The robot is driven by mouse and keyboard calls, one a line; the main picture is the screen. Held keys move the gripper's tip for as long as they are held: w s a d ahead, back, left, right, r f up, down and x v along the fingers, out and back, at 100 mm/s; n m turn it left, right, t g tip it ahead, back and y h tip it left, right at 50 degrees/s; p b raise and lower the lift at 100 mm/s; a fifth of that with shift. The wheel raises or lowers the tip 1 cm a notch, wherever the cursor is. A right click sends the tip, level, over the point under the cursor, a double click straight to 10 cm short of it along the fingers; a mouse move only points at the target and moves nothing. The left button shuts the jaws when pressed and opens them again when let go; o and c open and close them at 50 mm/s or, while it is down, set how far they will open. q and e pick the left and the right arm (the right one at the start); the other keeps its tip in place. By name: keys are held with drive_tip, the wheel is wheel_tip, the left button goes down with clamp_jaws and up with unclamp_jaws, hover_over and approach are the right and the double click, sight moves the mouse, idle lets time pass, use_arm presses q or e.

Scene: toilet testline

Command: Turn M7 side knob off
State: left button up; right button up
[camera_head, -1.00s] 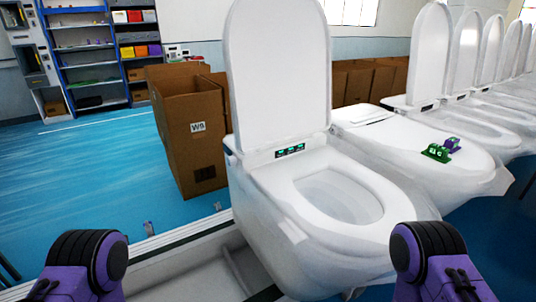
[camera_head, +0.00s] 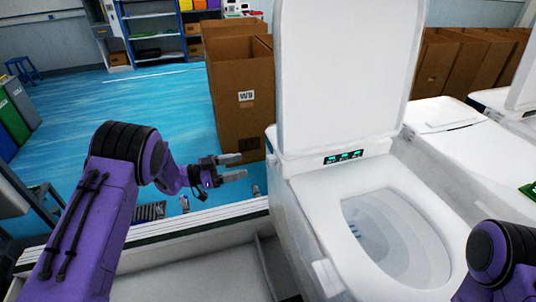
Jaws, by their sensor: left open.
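The nearest white toilet (camera_head: 345,215) stands right of centre with its lid (camera_head: 345,75) raised. A small dark panel with green displays (camera_head: 343,157) sits behind the seat opening. The side knob cannot be clearly made out on the toilet's left flank. My left gripper (camera_head: 240,168) is open and empty, held sideways just left of the toilet's rear left side, its fingers pointing right towards it. It appears apart from the toilet. Only a purple link of my right arm shows at the lower right; its gripper is out of view.
A cardboard box marked W9 (camera_head: 240,90) stands behind my left gripper. Another toilet (camera_head: 465,145) with a closed lid stands to the right. Blue floor (camera_head: 130,95) is open at the left.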

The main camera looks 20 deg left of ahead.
sight(268, 161)
use_arm(q)
drive_tip(key=d, duration=0.2)
drive_tip(key=w+d, duration=0.1)
drive_tip(key=d, duration=0.1)
drive_tip(key=d+b, duration=0.1)
drive_tip(key=shift+w+d+r, duration=0.35)
drive_tip(key=shift+d+r, duration=0.05)
drive_tip(key=shift+w+d+f, duration=0.2)
drive_tip(key=shift+w+d, duration=1)
drive_tip(key=shift+w, duration=0.05)
drive_tip(key=shift+w+f, duration=0.15)
drive_tip(key=c, duration=1.1)
use_arm(e)
drive_tip(key=shift+s+d+f, duration=0.1)
drive_tip(key=shift+s+f, duration=0.55)
